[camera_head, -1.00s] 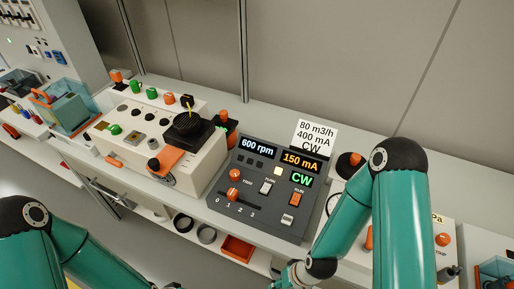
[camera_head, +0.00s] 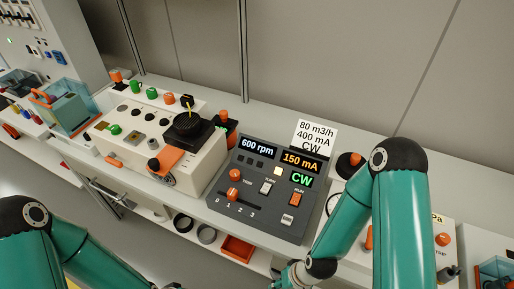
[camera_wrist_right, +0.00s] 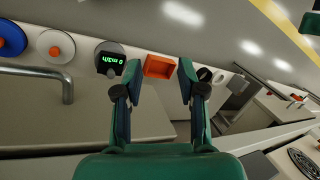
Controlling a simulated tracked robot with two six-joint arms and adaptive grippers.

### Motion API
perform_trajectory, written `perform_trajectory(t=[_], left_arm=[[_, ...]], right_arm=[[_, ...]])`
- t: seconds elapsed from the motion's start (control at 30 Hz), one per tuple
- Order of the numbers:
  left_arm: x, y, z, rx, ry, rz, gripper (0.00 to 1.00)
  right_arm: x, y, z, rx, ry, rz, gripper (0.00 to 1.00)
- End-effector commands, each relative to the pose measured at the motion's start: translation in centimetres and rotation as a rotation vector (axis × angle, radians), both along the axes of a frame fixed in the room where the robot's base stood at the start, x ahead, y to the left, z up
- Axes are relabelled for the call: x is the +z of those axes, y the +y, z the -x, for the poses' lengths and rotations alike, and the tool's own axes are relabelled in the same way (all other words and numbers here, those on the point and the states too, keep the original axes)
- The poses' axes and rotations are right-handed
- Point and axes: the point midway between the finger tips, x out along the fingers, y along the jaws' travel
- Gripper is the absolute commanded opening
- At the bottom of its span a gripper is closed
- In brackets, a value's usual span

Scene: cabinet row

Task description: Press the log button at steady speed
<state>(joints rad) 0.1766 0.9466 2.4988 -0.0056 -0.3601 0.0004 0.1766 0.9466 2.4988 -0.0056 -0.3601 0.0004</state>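The dark grey control panel (camera_head: 262,196) stands on the bench in the middle of the head view. Its displays read 600 rpm (camera_head: 258,147), 150 mA (camera_head: 300,161) and CW (camera_head: 302,180). A small pale button (camera_head: 288,219) sits at its lower right; its lettering is too small to read, so I cannot tell whether it is the log button. An orange-red switch (camera_head: 295,199) is above it. A lever with an orange knob (camera_head: 234,174) is at the left. My right gripper (camera_wrist_right: 152,82) is open and empty in the wrist view. My left gripper is out of view.
A white card (camera_head: 316,137) behind the panel reads 80 m3/h, 400 mA, CW. A white machine (camera_head: 150,128) stands left of the panel.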

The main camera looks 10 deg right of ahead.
Motion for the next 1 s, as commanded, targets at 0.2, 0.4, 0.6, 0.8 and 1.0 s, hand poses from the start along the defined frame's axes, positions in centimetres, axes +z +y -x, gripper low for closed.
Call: perform_trajectory(t=[0.2, 0.4, 0.6, 0.8, 1.0], left_arm=[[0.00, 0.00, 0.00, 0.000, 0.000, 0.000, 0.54], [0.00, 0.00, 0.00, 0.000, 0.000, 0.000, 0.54], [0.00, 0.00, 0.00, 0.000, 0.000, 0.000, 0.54], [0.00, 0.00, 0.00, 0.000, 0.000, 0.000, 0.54], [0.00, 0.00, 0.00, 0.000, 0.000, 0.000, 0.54]], right_arm=[[0.00, 0.00, 0.00, 0.000, 0.000, 0.000, 0.30], [0.00, 0.00, 0.00, 0.000, 0.000, 0.000, 0.00], [0.00, 0.00, 0.00, 0.000, 0.000, 0.000, 0.00], [0.00, 0.00, 0.00, 0.000, 0.000, 0.000, 0.00], [0.00, 0.00, 0.00, 0.000, 0.000, 0.000, 0.00]])
